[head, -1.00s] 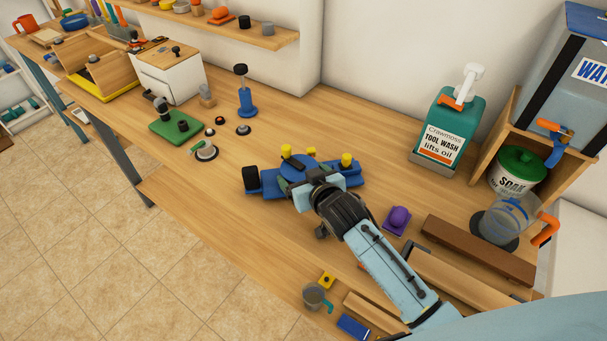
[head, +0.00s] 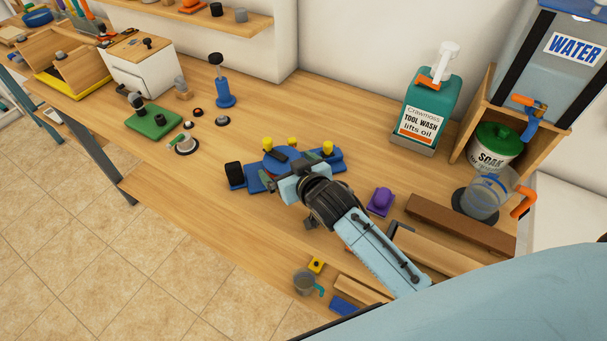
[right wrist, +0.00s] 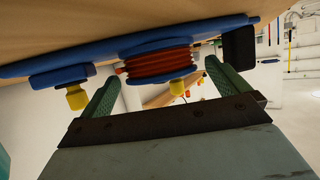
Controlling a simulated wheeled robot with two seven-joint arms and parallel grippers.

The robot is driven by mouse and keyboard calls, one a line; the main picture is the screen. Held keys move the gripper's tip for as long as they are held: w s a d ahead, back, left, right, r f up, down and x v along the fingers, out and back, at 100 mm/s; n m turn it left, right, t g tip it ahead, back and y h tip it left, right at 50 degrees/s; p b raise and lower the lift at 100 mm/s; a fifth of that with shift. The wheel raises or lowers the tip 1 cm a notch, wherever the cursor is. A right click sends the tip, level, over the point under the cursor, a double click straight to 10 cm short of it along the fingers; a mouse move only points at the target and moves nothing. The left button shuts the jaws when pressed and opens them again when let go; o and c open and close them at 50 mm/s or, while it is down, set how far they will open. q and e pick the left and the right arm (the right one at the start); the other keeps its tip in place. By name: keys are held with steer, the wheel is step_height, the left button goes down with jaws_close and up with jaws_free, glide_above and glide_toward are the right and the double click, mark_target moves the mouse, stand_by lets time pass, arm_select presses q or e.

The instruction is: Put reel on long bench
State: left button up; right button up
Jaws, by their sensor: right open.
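The reel (head: 256,172) is a blue flat frame with a round blue disc, yellow knobs and a black end block. It lies on the wooden bench top (head: 330,112). In the right wrist view, red cord (right wrist: 158,65) is wound below its blue disc. My right gripper (head: 294,173) is at the near side of the reel and hides part of it. In the right wrist view its two green fingers (right wrist: 161,92) are spread apart, with the red coil and a yellow knob between them. I cannot tell whether they touch it. My left gripper is not in view.
A purple object (head: 381,201) and a brown wooden bar (head: 460,224) lie right of the reel. A green tool wash bottle (head: 430,103) stands behind. A green block (head: 153,122) and blue stand (head: 224,93) are at left. Bare bench lies between reel and wall.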

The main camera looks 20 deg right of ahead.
steer(key=v, duration=0.7)
steer(key=p+v, duration=0.1)
steer(key=v, duration=0.2)
steer(key=shift+s+d+r, duration=0.1)
steer(key=shift+d+r, duration=0.05)
steer(key=shift+r, duration=0.3)
steer(key=shift+s+f, duration=0.1)
stand_by(1.5)
